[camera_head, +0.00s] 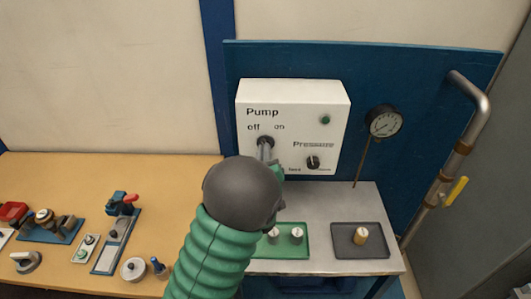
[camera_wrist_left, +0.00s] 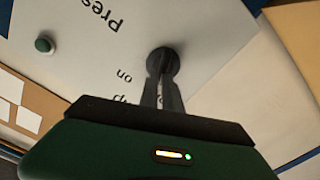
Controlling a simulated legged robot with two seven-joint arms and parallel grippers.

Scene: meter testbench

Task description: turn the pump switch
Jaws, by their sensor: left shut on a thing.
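The white pump box (camera_head: 255,93) stands upright against a blue panel, with the labels "Pump", "off" and "on". The pump switch (camera_head: 265,139) is a dark round knob below "off" and "on"; it also shows in the left wrist view (camera_wrist_left: 163,58). My left gripper (camera_head: 265,148) reaches up to it from below, and its fingers (camera_wrist_left: 161,84) are shut on the switch. The fingers partly hide the knob, so I cannot tell exactly which way it points. My right gripper is in neither view.
A pressure knob (camera_head: 313,162) and a green button (camera_head: 325,119) are on the same box. A gauge (camera_head: 384,122) and a pipe with a yellow lever (camera_head: 456,190) are at right. Green (camera_head: 297,251) and dark (camera_head: 340,241) trays stand below. Tools fill the wooden table (camera_head: 165,175) at left.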

